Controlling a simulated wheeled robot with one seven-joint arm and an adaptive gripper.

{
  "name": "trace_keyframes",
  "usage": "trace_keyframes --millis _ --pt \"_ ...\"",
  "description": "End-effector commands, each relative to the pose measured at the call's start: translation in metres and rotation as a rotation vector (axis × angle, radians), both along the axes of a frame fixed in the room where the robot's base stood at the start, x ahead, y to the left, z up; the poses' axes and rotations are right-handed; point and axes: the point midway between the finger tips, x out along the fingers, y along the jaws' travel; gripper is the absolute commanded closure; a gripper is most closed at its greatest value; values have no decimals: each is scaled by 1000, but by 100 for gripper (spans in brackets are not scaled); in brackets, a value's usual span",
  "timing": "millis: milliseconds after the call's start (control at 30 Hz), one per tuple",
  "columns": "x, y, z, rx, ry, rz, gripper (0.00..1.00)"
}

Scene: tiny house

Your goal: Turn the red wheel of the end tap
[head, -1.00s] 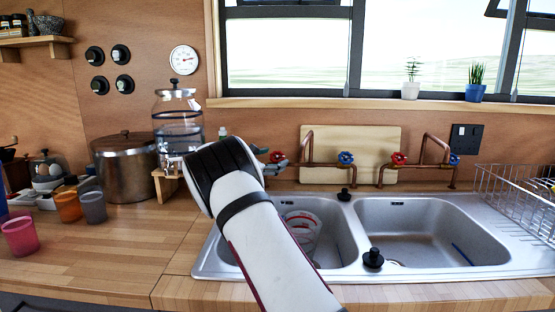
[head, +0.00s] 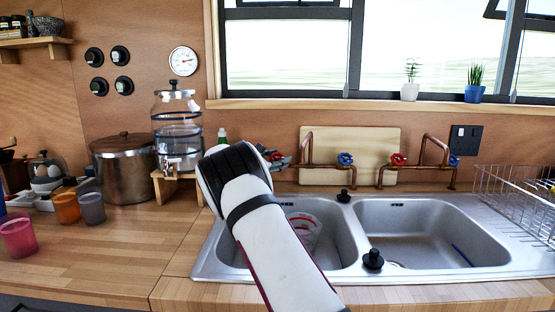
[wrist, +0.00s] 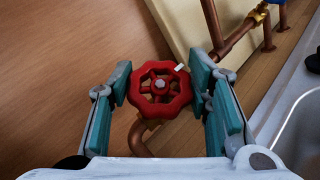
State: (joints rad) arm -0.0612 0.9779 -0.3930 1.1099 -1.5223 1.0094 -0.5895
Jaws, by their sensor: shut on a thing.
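The red wheel (wrist: 160,89) of the end tap is a lobed hand wheel with spokes, a pale hub and a small white mark at its upper right rim. In the wrist view it sits between the two teal finger pads of my gripper (wrist: 163,92), which is shut on its left and right sides. In the head view a little of the red wheel (head: 277,156) shows beside my grey fingertips (head: 279,162) at the left end of the taps. My own arm hides much of the gripper there.
Copper pipes (head: 327,165) and a blue wheel (head: 345,159) stand to the right, before a leaning wooden board (head: 375,140). A second red wheel (head: 398,159) is farther right. The double sink (head: 345,213) lies below. A glass dispenser (head: 178,130) stands left of my gripper.

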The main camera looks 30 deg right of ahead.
Motion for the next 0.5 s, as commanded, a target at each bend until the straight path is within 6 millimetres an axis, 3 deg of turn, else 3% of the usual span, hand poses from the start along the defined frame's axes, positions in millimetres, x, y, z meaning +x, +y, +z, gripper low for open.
trace_keyframes --millis 500 --pt "-1 1 1 -125 92 200 83"
